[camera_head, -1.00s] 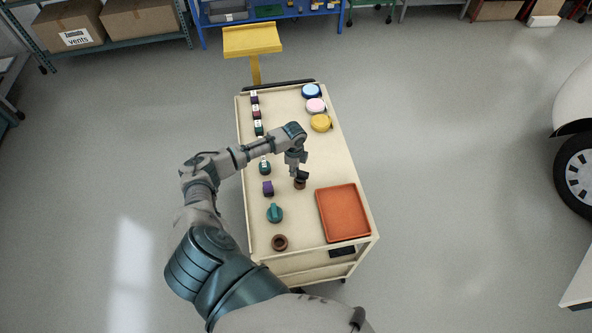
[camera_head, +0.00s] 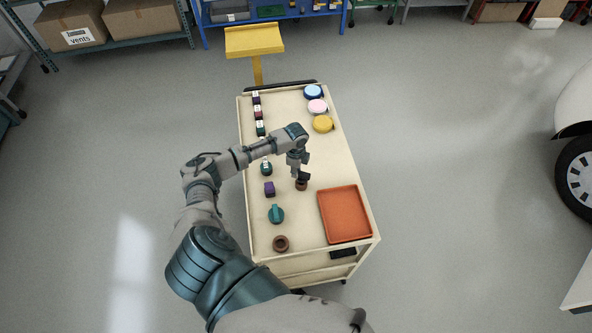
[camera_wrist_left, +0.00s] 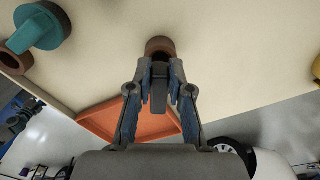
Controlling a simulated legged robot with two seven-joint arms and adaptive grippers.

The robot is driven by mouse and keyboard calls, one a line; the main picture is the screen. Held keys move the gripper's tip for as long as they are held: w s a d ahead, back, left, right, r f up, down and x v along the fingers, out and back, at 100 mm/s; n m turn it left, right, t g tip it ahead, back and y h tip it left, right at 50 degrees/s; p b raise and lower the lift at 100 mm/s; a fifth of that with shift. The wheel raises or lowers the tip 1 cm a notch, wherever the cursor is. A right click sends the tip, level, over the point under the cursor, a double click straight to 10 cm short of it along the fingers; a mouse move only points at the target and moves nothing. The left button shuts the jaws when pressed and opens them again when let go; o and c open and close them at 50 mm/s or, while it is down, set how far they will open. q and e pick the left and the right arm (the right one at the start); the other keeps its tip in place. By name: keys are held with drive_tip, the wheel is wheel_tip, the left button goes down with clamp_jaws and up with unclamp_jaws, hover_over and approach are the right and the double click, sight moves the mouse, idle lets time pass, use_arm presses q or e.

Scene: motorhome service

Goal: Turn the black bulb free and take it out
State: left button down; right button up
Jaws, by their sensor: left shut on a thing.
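My left gripper (camera_head: 302,174) points down over the middle of the cart. In the left wrist view the gripper (camera_wrist_left: 160,72) has its two fingers closed in on the black bulb (camera_wrist_left: 159,96), whose dark body shows between them. A brown round socket (camera_head: 301,186) lies directly under the gripper, and it also shows just beyond the fingertips in the left wrist view (camera_wrist_left: 160,44). The fingers hide the bulb's lower end, so I cannot tell whether it is still seated. My right gripper is not in view.
An orange tray (camera_head: 344,236) lies to the right. A teal bulb (camera_head: 276,212), a brown ring-shaped socket (camera_head: 280,243) and a purple block (camera_head: 269,188) are to the left. Blue, pink and yellow (camera_head: 323,123) round pieces stand at the far right. A yellow stand (camera_head: 254,40) is behind the cart.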

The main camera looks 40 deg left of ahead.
use_arm(q)
drive_tip(key=shift+f, duration=0.2)
drive_tip(key=shift+f+b, duration=0.4)
drive_tip(key=shift+f, duration=1.15)
drive_tip(key=c, duration=1)
unclamp_jaws()
drive_tip(key=shift+a+r, duration=0.1)
drive_tip(key=shift+r, duration=0.15)
wheel_tip(320, 180, up, 12)
drive_tip(key=shift+f, duration=0.25)
